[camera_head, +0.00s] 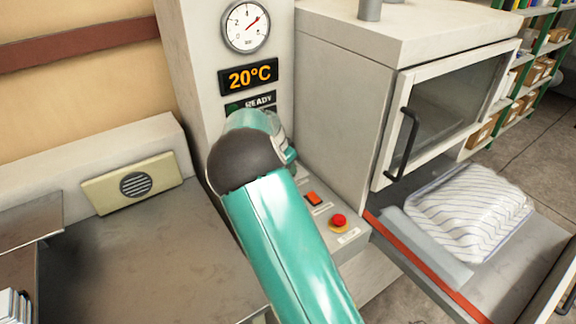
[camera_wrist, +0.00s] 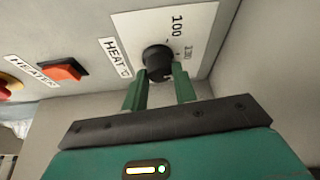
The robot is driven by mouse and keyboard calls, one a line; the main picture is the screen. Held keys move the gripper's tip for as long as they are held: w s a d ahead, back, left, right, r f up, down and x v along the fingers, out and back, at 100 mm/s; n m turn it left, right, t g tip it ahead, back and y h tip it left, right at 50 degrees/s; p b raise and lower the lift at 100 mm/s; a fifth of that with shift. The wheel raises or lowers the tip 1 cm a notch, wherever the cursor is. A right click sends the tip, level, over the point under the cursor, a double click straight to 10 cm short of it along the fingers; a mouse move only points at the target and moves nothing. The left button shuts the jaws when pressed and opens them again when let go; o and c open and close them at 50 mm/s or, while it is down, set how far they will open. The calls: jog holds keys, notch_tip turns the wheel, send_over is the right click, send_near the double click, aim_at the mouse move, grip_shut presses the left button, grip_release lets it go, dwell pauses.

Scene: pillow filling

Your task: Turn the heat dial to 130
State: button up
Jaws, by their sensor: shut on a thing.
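The heat dial is a round black knob (camera_wrist: 157,62) in the wrist view, on a pale scale plate (camera_wrist: 205,22) with "100" and another number printed beside it. A "HEAT" label (camera_wrist: 116,58) is next to it. My gripper (camera_wrist: 163,88) has its two green fingers shut on the knob, one on each side. I cannot clearly make out where the knob's pointer stands. In the head view my teal arm hides the dial and the gripper. A display (camera_head: 248,77) there reads 20°C, with a "READY" sign (camera_head: 258,102) below it.
An orange-red heater switch (camera_wrist: 63,70) and a red button (camera_head: 338,221) sit near the dial on the same panel. A round gauge (camera_head: 246,26) is above. At right stands a cabinet with a glass door (camera_head: 450,105) and a striped pillow (camera_head: 470,212) in front.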

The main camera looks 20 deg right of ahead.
jog(key=o, duration=1)
jog(key=v, duration=1.3)
jog(key=shift+s+a+r, duration=0.1)
jog(key=shift+s+r, duration=0.05)
jog(key=shift+r, duration=0.2)
